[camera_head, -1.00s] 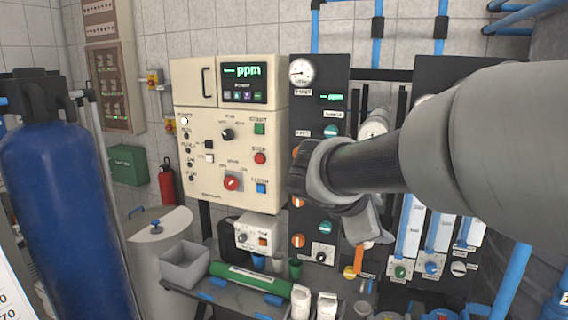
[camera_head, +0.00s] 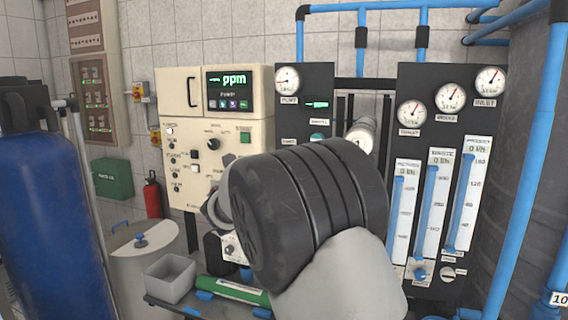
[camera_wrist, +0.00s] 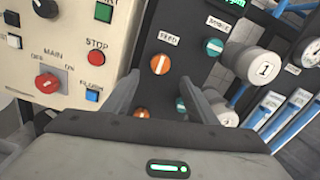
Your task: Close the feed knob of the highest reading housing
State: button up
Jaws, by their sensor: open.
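In the wrist view my gripper (camera_wrist: 160,95) is open and empty, with its two fingers apart in front of the dark valve panel (camera_wrist: 185,20). An orange knob (camera_wrist: 159,64) under a label reading FEED lies just beyond the gap between the fingertips. A teal knob (camera_wrist: 213,46) is to its upper right. A second orange knob (camera_wrist: 140,113) and a second teal knob (camera_wrist: 181,105) sit lower, between the fingers. A white housing end marked 1 (camera_wrist: 265,70) is to the right. In the head view a housing end (camera_head: 362,137) shows, and my arm hides the lower knobs. Housing readings are too small to read.
The cream control box (camera_wrist: 75,50) with a red main switch (camera_wrist: 48,83) and stop button (camera_wrist: 96,58) stands close left of my fingers. Flow meters (camera_head: 437,190), gauges (camera_head: 450,96) and blue pipes (camera_head: 540,130) are at right. A grey bin (camera_head: 169,277) stands below.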

jog(key=p+x, duration=0.1)
jog(key=x, duration=0.9)
jog(key=shift+s, duration=0.1)
jog(key=shift+c, duration=0.3)
jog(key=c, duration=1)
